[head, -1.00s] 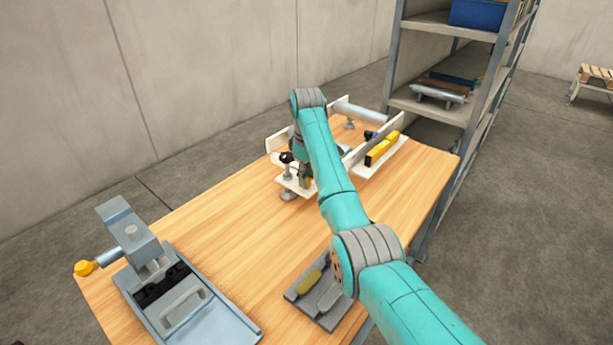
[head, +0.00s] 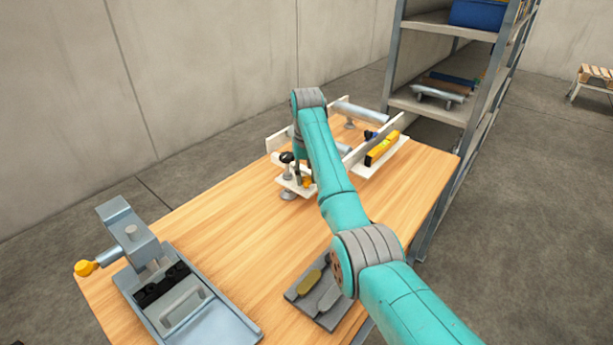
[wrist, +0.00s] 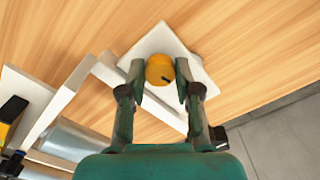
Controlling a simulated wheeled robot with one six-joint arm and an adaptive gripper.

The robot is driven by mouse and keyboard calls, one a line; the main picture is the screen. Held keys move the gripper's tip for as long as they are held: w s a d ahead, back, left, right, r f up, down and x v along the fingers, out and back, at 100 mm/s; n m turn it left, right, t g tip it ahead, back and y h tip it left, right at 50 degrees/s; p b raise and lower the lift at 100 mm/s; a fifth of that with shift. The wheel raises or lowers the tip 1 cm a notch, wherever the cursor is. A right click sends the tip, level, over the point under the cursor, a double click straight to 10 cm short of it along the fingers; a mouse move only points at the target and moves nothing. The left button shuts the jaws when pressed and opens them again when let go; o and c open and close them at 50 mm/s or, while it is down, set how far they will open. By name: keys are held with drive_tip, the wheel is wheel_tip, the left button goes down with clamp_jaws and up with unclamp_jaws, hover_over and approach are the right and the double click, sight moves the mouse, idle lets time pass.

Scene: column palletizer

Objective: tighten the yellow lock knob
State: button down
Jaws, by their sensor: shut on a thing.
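The yellow lock knob (wrist: 160,71) shows in the wrist view, round with a small dark mark, on a white plate (wrist: 193,57). My gripper (wrist: 160,75) has one finger on each side of the knob and is shut on it. In the head view a small part of the yellow knob (head: 307,182) shows at the near end of the white fixture (head: 285,182). My arm hides part of the fixture there.
A black ball handle (head: 286,157) stands close beside my gripper. A yellow level (head: 382,149) and a roller (head: 360,112) lie behind. A grey device with an orange knob (head: 85,268) stands at the front left. A grey tray (head: 335,318) lies in front. The table's middle is clear.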

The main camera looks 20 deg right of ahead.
drive_tip(key=shift+m, duration=0.8)
drive_tip(key=c, duration=0.8)
unclamp_jaws()
